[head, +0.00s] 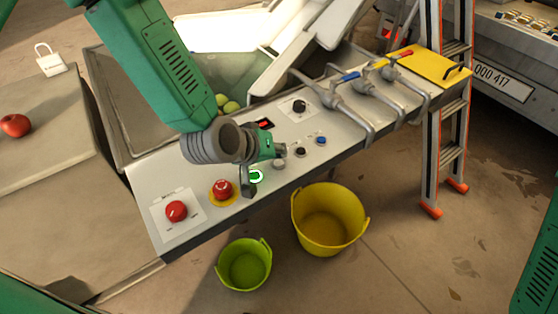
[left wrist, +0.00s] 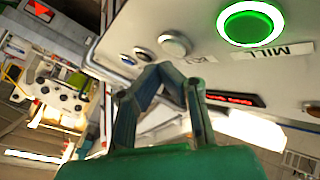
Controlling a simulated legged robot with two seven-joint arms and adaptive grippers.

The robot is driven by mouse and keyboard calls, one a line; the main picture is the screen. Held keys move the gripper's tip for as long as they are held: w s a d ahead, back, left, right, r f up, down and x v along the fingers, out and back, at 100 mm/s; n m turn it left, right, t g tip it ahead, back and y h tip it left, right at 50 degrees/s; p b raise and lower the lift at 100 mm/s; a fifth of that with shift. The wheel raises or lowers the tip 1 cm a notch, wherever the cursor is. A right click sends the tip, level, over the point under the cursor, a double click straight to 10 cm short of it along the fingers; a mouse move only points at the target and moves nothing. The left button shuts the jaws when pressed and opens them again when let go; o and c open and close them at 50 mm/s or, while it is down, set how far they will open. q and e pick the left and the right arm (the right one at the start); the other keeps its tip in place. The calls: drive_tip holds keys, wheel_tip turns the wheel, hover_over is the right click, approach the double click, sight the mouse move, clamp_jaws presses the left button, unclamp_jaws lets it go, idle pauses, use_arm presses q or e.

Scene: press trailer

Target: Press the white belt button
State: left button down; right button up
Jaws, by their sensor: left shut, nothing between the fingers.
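The white belt button (head: 279,163) is a pale round button on the sloped control panel (head: 205,207), between the lit green button (head: 256,176) and a black one (head: 301,152). In the left wrist view the white button (left wrist: 173,44) sits just beyond my fingertips, its label partly hidden. My left gripper (head: 280,151) is shut and empty, its tips close to the white button. I cannot tell whether they touch it. The green button (left wrist: 250,22) is labelled MILL. My right gripper is out of view.
A blue button (head: 321,140), a red button on yellow (head: 222,189) and a red knob (head: 176,211) share the panel. Levers (head: 345,110) stand to the right. Yellow (head: 330,220) and green (head: 244,265) buckets stand on the floor in front. A ladder (head: 432,150) stands right.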

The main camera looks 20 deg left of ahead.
use_arm(q)
drive_tip(key=shift+f, duration=0.1)
drive_tip(key=shift+f, duration=0.3)
